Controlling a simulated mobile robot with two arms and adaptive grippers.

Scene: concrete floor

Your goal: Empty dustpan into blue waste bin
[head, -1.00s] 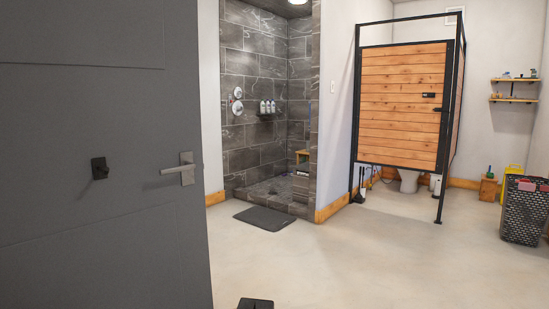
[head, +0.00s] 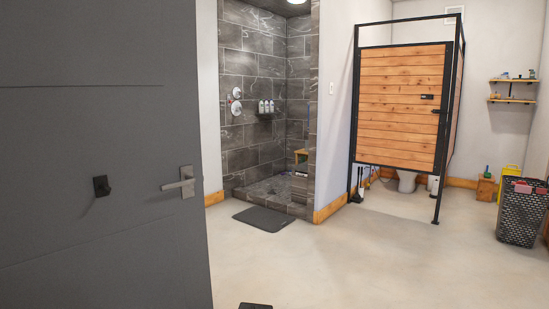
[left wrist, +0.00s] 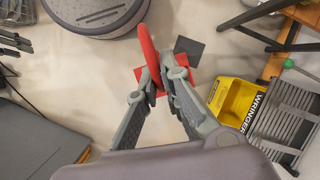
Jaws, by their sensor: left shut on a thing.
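In the left wrist view my left gripper (left wrist: 160,80) is shut on a red handle (left wrist: 147,40), which looks like the dustpan's. The fingers sit on either side of it, and flat red parts show behind them. The rest of the dustpan is hidden by the fingers, so I cannot tell whether anything lies in it. A blue waste bin is not visible in either view. My right gripper is not in view.
A grey door (head: 95,120) fills the head view's left. Beyond open floor (head: 340,255) are a dark mat (head: 263,218), wooden stall (head: 402,108) and black basket (head: 522,214). A yellow wringer bucket (left wrist: 232,98) stands right in the left wrist view.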

